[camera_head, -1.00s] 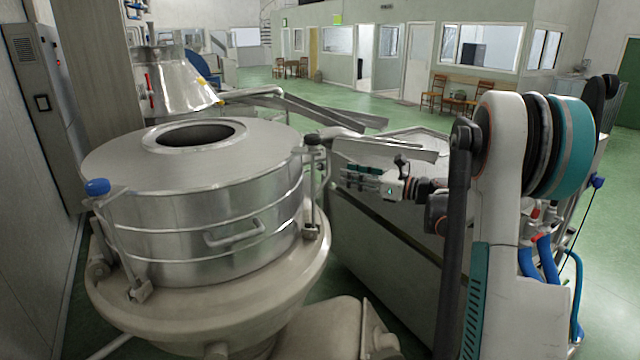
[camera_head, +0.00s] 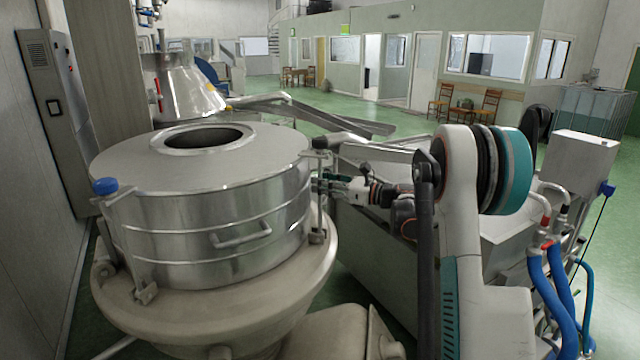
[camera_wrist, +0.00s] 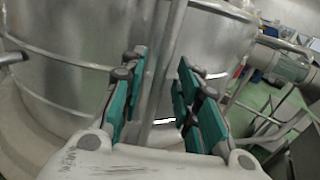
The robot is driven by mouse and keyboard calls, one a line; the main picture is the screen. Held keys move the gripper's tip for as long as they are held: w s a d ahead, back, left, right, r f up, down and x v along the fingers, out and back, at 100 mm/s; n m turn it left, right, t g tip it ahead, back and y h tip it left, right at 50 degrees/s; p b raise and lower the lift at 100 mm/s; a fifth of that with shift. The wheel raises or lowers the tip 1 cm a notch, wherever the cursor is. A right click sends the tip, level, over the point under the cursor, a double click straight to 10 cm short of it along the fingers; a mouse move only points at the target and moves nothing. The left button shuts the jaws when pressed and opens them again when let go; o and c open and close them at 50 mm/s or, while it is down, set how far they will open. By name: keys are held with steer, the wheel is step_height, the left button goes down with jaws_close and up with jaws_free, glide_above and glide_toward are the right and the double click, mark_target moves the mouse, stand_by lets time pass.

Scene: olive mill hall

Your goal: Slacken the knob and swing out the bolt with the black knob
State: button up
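The bolt with the black knob (camera_head: 319,143) stands upright against the right side of the steel drum (camera_head: 205,215). Its rod runs down to a bracket on the pale lower rim. My gripper (camera_head: 322,186) is at the rod, below the knob, reaching in from the right. In the wrist view, the teal finger pads of my gripper (camera_wrist: 163,98) are apart, with the grey rod (camera_wrist: 163,65) passing between them. I see gaps beside the rod, so the fingers do not look closed on it. The knob is not visible in the wrist view.
Another bolt with a blue knob (camera_head: 105,187) stands at the drum's left. A handle (camera_head: 241,234) sticks out of the drum's front. A metal chute (camera_head: 375,151) and a large grey tank (camera_head: 385,250) lie close behind and below my arm.

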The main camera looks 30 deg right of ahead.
steer(key=shift+w+a, duration=0.4)
steer(key=shift+w, duration=0.1)
jaws_close()
